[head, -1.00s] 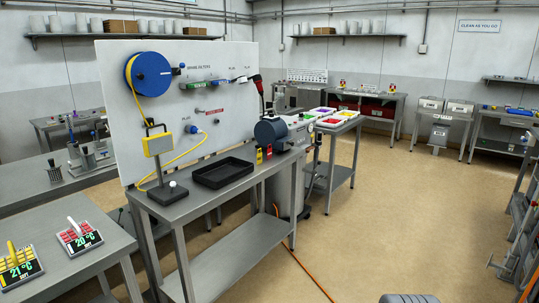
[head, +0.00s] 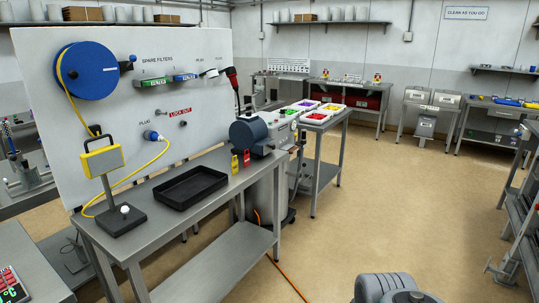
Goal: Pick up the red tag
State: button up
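A small red tag (head: 246,157) is at the right end of the near steel workbench (head: 206,197), below a dark blue-grey drum. A yellow tag (head: 234,163) is just to its left, nearer to me. At this size I cannot tell whether the tags hang or stand. A red "LOCK OUT" label (head: 180,114) is on the white panel behind the bench. My gripper is not in view; only a grey rounded part, seemingly of my arm, shows at the bottom right of centre.
A black tray (head: 190,187) and a yellow lamp-like device on a stand (head: 103,160) occupy the bench. The drum machine (head: 251,136) stands at its right end. An orange cable (head: 289,279) runs along the floor. Open floor (head: 400,205) lies to the right, bounded by a rack.

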aim_at(247, 160)
jog(key=i, duration=3.25)
jog(key=u, duration=3.45)
